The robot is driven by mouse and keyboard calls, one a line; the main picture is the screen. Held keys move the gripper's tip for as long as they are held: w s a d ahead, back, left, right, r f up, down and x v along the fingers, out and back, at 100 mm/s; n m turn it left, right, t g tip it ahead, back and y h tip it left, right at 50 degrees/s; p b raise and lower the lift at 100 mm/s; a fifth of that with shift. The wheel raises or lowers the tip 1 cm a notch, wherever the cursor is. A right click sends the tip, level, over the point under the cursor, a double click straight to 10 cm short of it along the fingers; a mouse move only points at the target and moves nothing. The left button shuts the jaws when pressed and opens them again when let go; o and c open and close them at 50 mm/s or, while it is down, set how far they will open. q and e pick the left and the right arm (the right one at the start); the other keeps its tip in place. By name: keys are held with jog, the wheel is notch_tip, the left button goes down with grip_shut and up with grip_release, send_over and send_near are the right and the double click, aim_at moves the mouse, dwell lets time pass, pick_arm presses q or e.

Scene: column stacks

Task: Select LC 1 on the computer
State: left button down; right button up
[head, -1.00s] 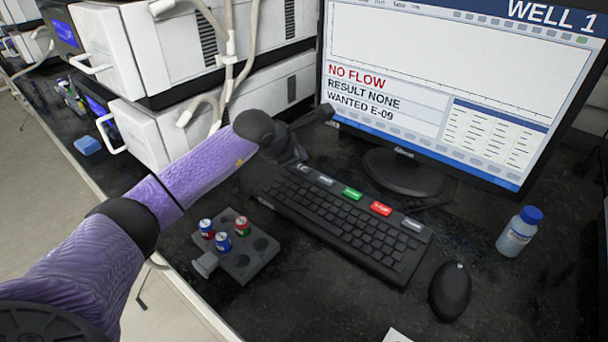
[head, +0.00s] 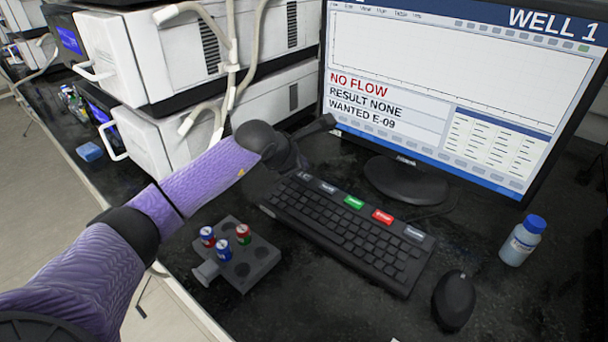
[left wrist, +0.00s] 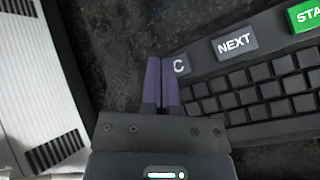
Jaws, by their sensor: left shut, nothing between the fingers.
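The computer screen (head: 440,80) reads WELL 1, NO FLOW in red, RESULT NONE and WANTED E-09. The black keyboard (head: 350,225) in front of it has large labelled keys along its far edge. The grey LC key (left wrist: 181,67) is at its left end, with NEXT (left wrist: 234,42) beside it and a green START key (head: 354,202) further right. My left gripper (left wrist: 161,62) is shut and empty. Its fingertips overlap the left part of the LC key in the left wrist view, hiding the L; I cannot tell whether they touch it. My right gripper is not in view.
A grey rack (head: 242,268) with several small coloured-capped vials stands below my left forearm. White stacked instruments (head: 175,130) with hoses stand at left. A mouse (head: 454,301) and a blue-capped bottle (head: 523,240) are at right. A red key (head: 382,216) follows START.

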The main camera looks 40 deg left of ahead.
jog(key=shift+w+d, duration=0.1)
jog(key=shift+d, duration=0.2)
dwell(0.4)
pick_arm(q)
jog(key=shift+f, duration=0.45)
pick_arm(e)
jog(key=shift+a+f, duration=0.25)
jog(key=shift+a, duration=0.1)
pick_arm(q)
jog(key=shift+f+b, duration=0.4)
jog(key=shift+b, duration=0.1)
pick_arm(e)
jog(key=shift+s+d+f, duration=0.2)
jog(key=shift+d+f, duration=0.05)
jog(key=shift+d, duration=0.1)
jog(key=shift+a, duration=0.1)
pick_arm(q)
jog(key=shift+r, duration=0.2)
jog(key=shift+r+p, duration=0.55)
jog(key=shift+r, duration=0.05)
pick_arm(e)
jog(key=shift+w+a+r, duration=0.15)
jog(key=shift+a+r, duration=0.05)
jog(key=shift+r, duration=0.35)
